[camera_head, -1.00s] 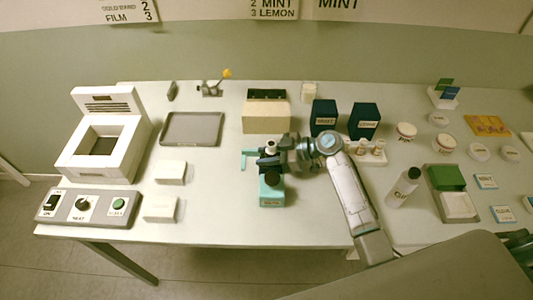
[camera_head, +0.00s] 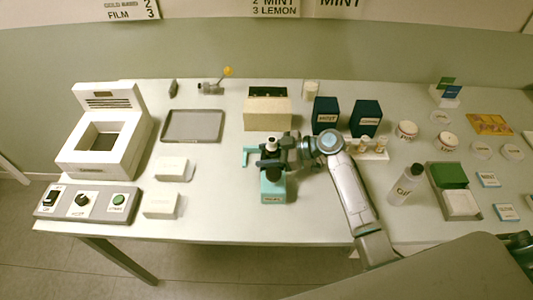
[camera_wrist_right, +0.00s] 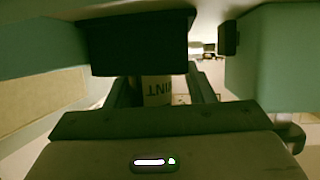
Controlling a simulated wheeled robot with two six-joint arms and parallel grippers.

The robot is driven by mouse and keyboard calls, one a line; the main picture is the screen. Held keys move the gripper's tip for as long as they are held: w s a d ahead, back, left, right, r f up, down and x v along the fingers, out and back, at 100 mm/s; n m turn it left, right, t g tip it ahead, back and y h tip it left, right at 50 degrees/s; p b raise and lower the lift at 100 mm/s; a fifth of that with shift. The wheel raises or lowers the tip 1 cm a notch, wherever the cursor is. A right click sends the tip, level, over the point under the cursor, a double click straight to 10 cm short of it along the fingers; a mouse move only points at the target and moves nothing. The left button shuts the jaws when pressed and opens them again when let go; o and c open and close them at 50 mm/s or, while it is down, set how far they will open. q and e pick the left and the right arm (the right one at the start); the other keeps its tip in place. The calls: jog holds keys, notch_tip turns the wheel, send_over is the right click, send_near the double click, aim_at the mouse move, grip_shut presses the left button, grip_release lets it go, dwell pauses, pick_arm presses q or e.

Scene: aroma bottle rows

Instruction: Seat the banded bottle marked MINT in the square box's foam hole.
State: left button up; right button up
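A bottle marked MINT (camera_wrist_right: 157,90) shows upside down in the right wrist view, between dark bars that look like finger sides. A small black-topped item (camera_head: 270,143) shows at the teal stand (camera_head: 274,187) in the head view. My right gripper (camera_head: 272,160) is at this stand, around or beside the item. I cannot tell whether its fingers touch the bottle, and any band is not clear. A dark block (camera_wrist_right: 140,45) hides the bottle's upper part. No foam hole can be made out; the cream box (camera_head: 267,120) has a dark opening. My left gripper is not in view.
Two dark blue boxes (camera_head: 325,113) (camera_head: 366,116) stand behind my right arm. Small bottles (camera_head: 364,143) are in a rack beside them. A white machine (camera_head: 105,140), a grey tray (camera_head: 193,125) and a switch panel (camera_head: 86,204) are at left.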

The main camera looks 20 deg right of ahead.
jog(key=shift+s+d+f, duration=0.15)
jog(key=shift+d+f, duration=0.1)
jog(key=shift+f, duration=0.45)
jog(key=shift+r+p, duration=0.45)
jog(key=shift+p, duration=0.15)
jog(key=shift+r+p, duration=0.4)
jog(key=shift+p, duration=0.15)
jog(key=shift+d+f+b, duration=0.35)
jog(key=shift+d+b, duration=0.45)
jog(key=shift+b, duration=0.1)
jog(key=b+v, duration=0.1)
jog(key=v, duration=0.4)
jog(key=shift+d+r+b, duration=0.1)
jog(key=shift+r+b, duration=0.3)
jog(key=shift+d+r, duration=0.15)
jog(key=shift+r, duration=0.2)
